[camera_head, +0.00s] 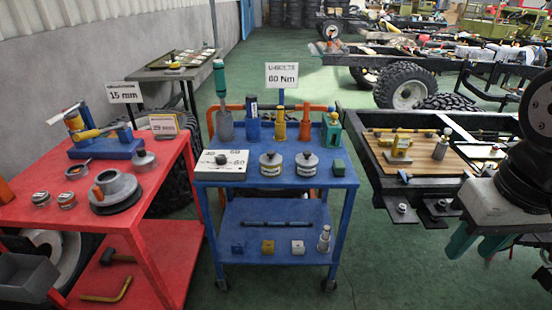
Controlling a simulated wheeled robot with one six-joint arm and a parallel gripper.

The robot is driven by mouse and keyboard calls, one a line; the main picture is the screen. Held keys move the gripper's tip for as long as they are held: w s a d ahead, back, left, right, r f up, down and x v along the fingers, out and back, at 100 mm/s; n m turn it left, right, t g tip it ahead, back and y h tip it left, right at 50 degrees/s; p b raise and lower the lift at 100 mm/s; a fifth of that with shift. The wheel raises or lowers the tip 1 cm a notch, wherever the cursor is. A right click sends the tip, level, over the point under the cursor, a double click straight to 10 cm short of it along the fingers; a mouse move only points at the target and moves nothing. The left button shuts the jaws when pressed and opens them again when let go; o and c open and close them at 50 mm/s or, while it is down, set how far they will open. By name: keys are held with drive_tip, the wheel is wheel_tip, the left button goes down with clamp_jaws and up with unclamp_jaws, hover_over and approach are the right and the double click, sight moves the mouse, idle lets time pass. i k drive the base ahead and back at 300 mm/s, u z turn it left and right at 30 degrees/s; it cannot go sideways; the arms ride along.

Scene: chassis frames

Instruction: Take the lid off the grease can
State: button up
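Two squat silver cans with pale labels and knobbed lids stand side by side on the top of the blue cart, the left can (270,164) and the right can (307,164). Both lids are on. The labels are too small to read, so I cannot tell which is the grease can. My gripper (476,248) is at the right edge, with two teal fingers pointing down and a gap between them. It is open and appears empty, well to the right of the cart and apart from the cans.
The blue cart (346,183) also holds a white numbered board (221,164), a green block (338,167) and upright bottles and tools behind the cans. A red table (150,205) with tins stands left. A chassis frame with a wooden board (457,163) lies right. Green floor is clear between cart and chassis.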

sight(270, 159)
drive_tip(key=k, duration=0.6)
drive_tip(key=z, duration=0.1)
drive_tip(key=i, duration=1.45)
drive_tip(key=u, duration=1.2)
drive_tip(key=i, duration=0.55)
drive_tip(key=u, duration=0.55)
